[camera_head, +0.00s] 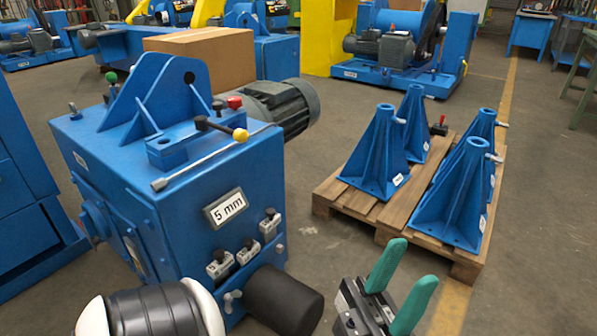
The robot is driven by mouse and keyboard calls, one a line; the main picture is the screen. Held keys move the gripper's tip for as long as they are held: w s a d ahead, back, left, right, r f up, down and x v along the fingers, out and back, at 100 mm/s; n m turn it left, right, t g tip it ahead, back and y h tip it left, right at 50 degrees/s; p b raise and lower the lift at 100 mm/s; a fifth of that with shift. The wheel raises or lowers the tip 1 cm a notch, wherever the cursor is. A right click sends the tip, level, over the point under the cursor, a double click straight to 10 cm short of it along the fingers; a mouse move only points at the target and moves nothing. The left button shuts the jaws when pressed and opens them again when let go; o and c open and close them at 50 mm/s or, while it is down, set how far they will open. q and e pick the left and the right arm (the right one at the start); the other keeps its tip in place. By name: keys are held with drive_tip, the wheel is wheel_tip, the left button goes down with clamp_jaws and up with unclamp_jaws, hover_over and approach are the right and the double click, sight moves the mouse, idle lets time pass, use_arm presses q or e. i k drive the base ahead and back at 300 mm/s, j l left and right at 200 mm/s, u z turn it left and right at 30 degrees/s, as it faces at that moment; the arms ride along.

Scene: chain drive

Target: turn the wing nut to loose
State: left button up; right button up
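A small silver wing nut (232,298) shows low on the front of the blue machine housing (160,220), near its bottom corner. It is small in the picture, and I cannot tell how tight it is. My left gripper (410,262), with two green fingers, is in front of and to the right of the housing. Its fingers are apart with nothing between them, and it does not touch the wing nut. My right gripper is not in view.
The housing carries a lever with a yellow knob (240,135), a "5 mm" label (225,208) and several small latches. A motor (285,105) sticks out behind it. A wooden pallet (352,200) with blue stands is to the right. Bare floor (320,262) lies between.

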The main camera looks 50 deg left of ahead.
sight(229, 297)
drive_tip(key=i+l, duration=0.3)
drive_tip(key=i, duration=0.15)
drive_tip(key=i+l, duration=0.25)
drive_tip(key=i, duration=0.2)
drive_tip(key=i+u, duration=0.15)
drive_tip(key=u, duration=0.3)
drive_tip(key=i+u, duration=0.2)
drive_tip(key=u, duration=0.2)
drive_tip(key=i+u, duration=0.15)
drive_tip(key=u, duration=0.3)
drive_tip(key=i+l+u, duration=0.15)
drive_tip(key=u, duration=0.3)
drive_tip(key=i+u, duration=0.15)
drive_tip(key=u, duration=0.25)
drive_tip(key=i+l+u, duration=0.1)
drive_tip(key=u, duration=0.35)
drive_tip(key=i+l+u, duration=0.1)
drive_tip(key=u, duration=0.3)
drive_tip(key=i+l+u, duration=0.2)
drive_tip(key=u, duration=0.2)
drive_tip(key=i+l+u, duration=0.15)
drive_tip(key=u, duration=0.3)
drive_tip(key=l+u, duration=0.4)
drive_tip(key=i+l+u, duration=0.1)
drive_tip(key=l+u, duration=0.4)
drive_tip(key=i+j, duration=0.05)
